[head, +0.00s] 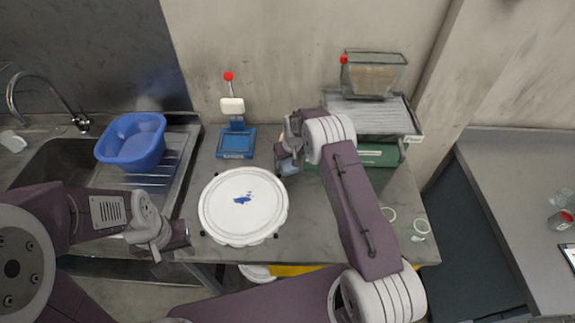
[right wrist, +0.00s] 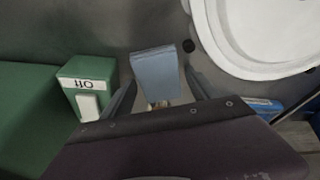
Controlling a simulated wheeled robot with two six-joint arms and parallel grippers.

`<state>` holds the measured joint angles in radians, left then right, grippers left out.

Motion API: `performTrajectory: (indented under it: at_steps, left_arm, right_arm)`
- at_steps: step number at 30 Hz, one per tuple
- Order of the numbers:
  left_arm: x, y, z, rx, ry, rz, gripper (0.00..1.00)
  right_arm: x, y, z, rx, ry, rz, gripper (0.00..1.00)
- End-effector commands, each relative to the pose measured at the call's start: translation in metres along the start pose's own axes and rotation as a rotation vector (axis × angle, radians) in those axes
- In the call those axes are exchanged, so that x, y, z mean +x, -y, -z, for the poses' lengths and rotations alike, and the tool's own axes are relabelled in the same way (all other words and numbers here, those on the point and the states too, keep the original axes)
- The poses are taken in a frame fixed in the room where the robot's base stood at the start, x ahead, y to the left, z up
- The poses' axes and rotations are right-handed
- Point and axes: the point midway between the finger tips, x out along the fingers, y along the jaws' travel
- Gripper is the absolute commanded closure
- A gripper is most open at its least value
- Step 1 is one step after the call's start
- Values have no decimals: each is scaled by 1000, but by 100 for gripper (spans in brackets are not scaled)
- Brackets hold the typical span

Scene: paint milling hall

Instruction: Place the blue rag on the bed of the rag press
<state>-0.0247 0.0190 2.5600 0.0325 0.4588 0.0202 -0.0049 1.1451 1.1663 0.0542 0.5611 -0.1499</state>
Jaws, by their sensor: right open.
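A pale grey-blue folded piece, which I take for the blue rag (right wrist: 156,72), lies between the two spread fingers of my right gripper (right wrist: 158,92). In the head view the rag (head: 288,168) shows only partly below my right gripper (head: 287,155), which is open over the bench. Whether the fingers touch it is unclear. The rag press (head: 232,105) has a white head and a red-knobbed lever; its blue bed (head: 236,144) is empty, left of and behind my right gripper. My left gripper (head: 170,242) hangs at the bench's front edge, apart from everything; its finger gap is unclear.
A round white lid (head: 219,217) with a blue paint smear lies left of my right gripper. A green case (head: 381,155) is to the right, with a small green labelled box (right wrist: 86,69) beside the rag. A blue basin (head: 131,141) stands by the sink. A grey tray (head: 413,129) is behind.

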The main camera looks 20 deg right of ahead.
Motion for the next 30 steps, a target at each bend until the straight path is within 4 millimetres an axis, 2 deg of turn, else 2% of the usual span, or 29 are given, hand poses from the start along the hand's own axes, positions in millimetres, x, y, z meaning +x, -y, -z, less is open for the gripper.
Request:
performTrajectory:
  at_steps: [13, 14, 18, 20, 26, 30]
  left_arm:
    - [3, 0, 0, 0, 0, 0, 64]
    - [3, 0, 0, 0, 0, 0, 64]
    - [3, 0, 0, 0, 0, 0, 64]
    - [3, 0, 0, 0, 0, 0, 64]
    - [2, 0, 0, 0, 0, 0, 64]
    - [-3, 0, 0, 0, -1, 0, 64]
  right_arm:
    - [2, 0, -1, 0, 0, 0, 31]
    - [2, 0, -1, 0, 0, 0, 36]
    - [3, 0, -1, 0, 0, 0, 75]
    - [2, 0, -1, 0, 0, 0, 88]
    - [2, 0, 0, 0, 0, 0, 88]
    - [-6, 0, 2, 0, -2, 0, 88]
